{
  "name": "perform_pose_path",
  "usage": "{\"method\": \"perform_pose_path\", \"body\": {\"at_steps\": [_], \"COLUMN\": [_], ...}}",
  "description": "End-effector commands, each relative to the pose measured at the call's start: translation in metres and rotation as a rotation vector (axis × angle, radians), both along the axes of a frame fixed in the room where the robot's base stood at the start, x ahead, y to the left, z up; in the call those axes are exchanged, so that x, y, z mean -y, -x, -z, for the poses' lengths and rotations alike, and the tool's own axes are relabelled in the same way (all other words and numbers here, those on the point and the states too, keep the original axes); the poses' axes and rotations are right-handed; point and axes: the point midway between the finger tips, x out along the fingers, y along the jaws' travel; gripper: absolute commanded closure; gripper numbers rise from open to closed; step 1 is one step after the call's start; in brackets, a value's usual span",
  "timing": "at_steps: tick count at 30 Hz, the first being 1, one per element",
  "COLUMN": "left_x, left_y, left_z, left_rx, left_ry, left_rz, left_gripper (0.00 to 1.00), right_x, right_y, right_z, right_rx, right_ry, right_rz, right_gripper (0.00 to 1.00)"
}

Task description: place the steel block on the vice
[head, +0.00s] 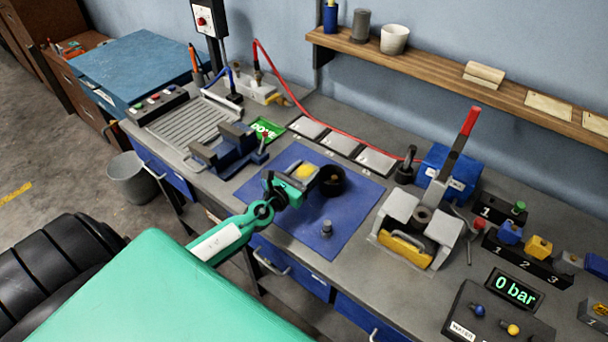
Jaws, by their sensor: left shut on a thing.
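My left gripper (322,183) reaches in from the lower left over the blue mat (350,215). I cannot surely pick out the steel block. A small grey knobbed piece (327,229) stands on the mat below the gripper. My right gripper is out of view.
A ribbed grey tray (187,121) lies behind the vice. A grey and yellow device (406,241) with a red-handled lever stands right of the mat. A red hose (330,133) crosses the back. A shelf (450,75) runs along the wall. The mat's right part is clear.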

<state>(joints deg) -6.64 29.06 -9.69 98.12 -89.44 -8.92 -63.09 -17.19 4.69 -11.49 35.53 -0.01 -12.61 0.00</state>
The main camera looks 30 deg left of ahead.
Motion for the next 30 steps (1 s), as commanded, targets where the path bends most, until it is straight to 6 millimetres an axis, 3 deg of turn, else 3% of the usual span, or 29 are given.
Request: {"method": "perform_pose_path", "body": {"at_steps": [1, 8, 17, 21, 30], "left_x": [0.000, 0.000, 0.000, 0.000, 0.000], "left_y": [0.000, 0.000, 0.000, 0.000, -0.001], "left_z": [-0.015, -0.047, -0.105, -0.132, -0.148], "left_rx": [0.004, 0.003, 0.003, 0.003, 0.005], "left_ry": [0.002, 0.001, -0.003, -0.004, -0.001], "left_rz": [-0.001, 0.000, 0.003, 0.003, 0.001], "left_gripper": [1.00, 1.00, 1.00, 1.00, 1.00], "right_x": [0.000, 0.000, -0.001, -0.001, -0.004], "right_y": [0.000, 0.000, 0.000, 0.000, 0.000], "right_z": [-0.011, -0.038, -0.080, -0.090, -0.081], "right_rx": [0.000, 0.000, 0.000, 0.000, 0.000], "right_ry": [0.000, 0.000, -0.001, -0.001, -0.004], "right_rz": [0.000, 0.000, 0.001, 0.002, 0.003], "right_gripper": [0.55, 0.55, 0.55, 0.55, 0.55]}}
